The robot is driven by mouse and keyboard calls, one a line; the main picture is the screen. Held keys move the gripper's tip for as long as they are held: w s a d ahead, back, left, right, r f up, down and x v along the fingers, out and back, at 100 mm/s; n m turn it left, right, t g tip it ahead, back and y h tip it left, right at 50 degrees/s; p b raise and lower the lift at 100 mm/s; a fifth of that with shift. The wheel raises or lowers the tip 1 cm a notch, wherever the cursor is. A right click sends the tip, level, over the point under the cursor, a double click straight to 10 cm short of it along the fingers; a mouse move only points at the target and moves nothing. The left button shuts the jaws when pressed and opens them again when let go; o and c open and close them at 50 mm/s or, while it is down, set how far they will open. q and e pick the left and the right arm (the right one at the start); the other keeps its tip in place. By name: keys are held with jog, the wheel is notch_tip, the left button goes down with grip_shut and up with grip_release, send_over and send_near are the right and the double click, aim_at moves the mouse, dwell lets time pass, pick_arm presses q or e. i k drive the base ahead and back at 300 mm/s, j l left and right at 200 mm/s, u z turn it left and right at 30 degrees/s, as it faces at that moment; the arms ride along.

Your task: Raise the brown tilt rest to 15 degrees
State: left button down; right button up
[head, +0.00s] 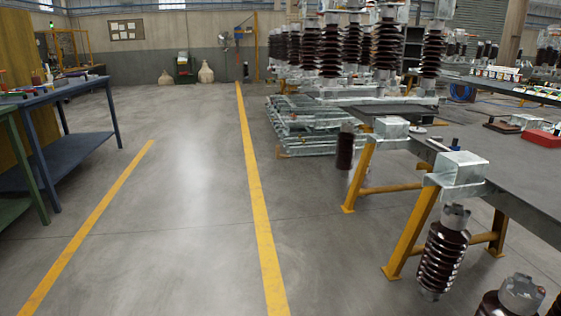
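A small, low, dark brown piece (502,126) lies on the dark-topped workbench (480,172) at the right of the head view. It looks nearly flat and may be the brown tilt rest, but it is too small to tell its shape or angle. Neither of my grippers shows in the head view.
A red item (541,138) and a grey metal piece (526,121) lie near the brown piece. Galvanized brackets (457,170) and brown ribbed insulators (443,255) are at the bench's near edge. A blue table (55,90) stands left. The floor between yellow lines (253,190) is clear.

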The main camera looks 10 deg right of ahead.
aim_at(501, 125)
jog(key=i+u, duration=0.25)
jog(key=i, duration=0.55)
jog(key=i+l+u, duration=0.15)
jog(key=i+u, duration=0.15)
jog(key=i, duration=0.55)
jog(key=i+l+u, duration=0.2)
jog(key=i, duration=1.45)
jog(key=u, duration=0.4)
jog(key=i+u, duration=0.15)
jog(key=u, duration=0.65)
jog(key=i+l+u, duration=0.1)
jog(key=u, duration=4)
